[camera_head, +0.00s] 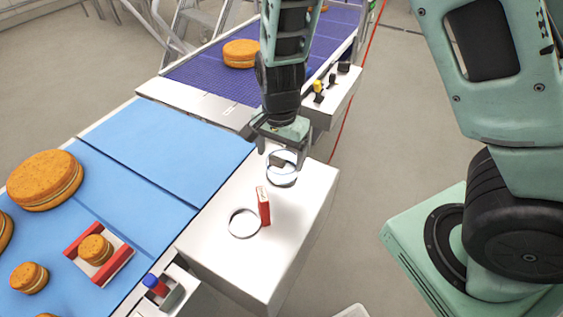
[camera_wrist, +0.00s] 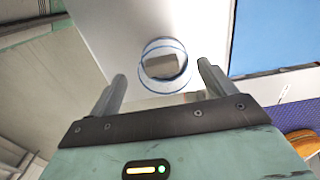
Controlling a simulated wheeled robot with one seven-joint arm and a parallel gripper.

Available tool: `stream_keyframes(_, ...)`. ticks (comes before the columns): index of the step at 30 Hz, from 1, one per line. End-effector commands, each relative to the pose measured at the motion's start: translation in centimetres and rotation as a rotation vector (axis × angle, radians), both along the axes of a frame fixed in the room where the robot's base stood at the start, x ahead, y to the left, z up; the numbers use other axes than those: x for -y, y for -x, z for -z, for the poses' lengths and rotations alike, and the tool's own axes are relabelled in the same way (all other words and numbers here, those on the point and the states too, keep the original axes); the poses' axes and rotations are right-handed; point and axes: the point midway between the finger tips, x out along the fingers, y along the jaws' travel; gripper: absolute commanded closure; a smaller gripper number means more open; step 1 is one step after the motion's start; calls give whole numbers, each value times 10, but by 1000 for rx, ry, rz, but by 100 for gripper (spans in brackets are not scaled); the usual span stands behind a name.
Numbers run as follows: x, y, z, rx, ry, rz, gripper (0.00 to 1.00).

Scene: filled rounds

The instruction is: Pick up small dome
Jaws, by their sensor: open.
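A small clear dome (camera_head: 282,181) with a blue-tinted rim stands on a white box-shaped stand (camera_head: 300,215). A grey block shows through it. The dome also shows in the wrist view (camera_wrist: 164,87), ahead of and between my two fingertips. My gripper (camera_head: 281,150) is open, pointing down just above the dome, with its fingers to either side of it in the picture. In the wrist view my gripper (camera_wrist: 162,76) holds nothing. Whether the fingers touch the dome I cannot tell.
A blue surface (camera_head: 185,135) at left bears several filled rounds and a red-sided holder (camera_head: 117,265). A purple conveyor (camera_head: 205,76) lies behind.

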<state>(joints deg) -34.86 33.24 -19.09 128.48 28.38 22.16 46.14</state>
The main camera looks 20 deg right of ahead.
Motion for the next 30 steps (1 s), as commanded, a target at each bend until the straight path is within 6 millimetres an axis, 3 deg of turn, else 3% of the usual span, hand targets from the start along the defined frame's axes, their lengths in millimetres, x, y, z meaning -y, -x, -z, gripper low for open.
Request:
stream_keyframes(9, -3, -2, 38, -2, 2, 1, 17)
stream_keyframes(17, -3, -2, 41, 0, 0, 0, 17)
stream_keyframes(21, -3, -2, 41, -1, 1, 0, 50)
stream_keyframes(30, -3, -3, 39, 1, 1, 0, 50)
